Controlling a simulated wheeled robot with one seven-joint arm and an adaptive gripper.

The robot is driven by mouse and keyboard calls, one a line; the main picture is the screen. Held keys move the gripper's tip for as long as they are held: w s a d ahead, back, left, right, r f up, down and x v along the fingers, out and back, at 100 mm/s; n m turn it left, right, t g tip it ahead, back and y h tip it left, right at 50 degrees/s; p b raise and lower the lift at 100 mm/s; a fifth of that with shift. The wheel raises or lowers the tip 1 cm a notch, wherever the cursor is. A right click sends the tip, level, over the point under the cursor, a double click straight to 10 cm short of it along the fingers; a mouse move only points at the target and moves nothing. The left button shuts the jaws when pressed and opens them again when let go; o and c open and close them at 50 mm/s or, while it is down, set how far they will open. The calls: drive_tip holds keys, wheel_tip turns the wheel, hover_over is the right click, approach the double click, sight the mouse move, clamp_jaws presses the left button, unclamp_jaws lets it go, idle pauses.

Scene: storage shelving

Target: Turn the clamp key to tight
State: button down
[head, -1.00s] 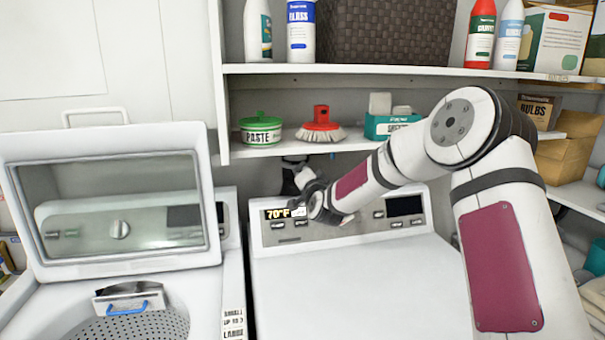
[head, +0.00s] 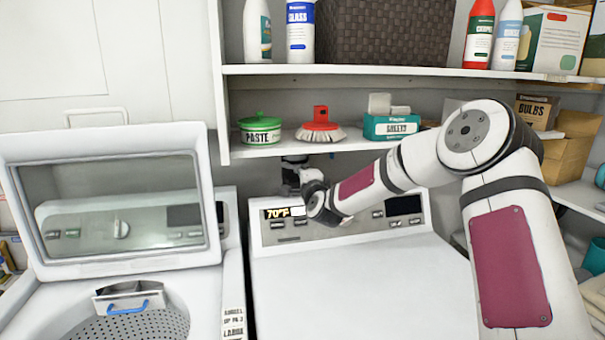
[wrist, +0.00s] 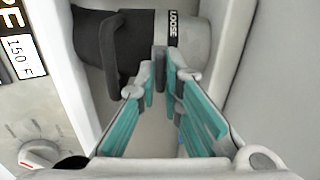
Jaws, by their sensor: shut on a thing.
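In the wrist view, the clamp key looks like a small grey tab (wrist: 160,58) at the base of the clamp, between my fingertips. My gripper (wrist: 167,74), with teal-padded fingers, is shut on it. A dark hose (wrist: 100,42) and a light grey pipe end (wrist: 195,42) meet above the key. A black label reading LOOSE (wrist: 173,27) sits on the pipe. The fingers partly hide the key, so its exact angle cannot be told. In the head view, my gripper (head: 293,172) is behind the washer's control panel, under the shelf; the key cannot be made out there.
The washer panel (head: 345,222) stands just in front of my gripper. The shelf (head: 270,151) above holds a green paste tub (head: 260,129), a brush (head: 320,128) and a teal box (head: 392,126). In the wrist view, pale walls close in on both sides. A dial (wrist: 38,155) is lower left.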

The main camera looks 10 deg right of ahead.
idle(0.5)
drive_tip(key=c, duration=1.7)
unclamp_jaws()
drive_tip(key=s, duration=1.2)
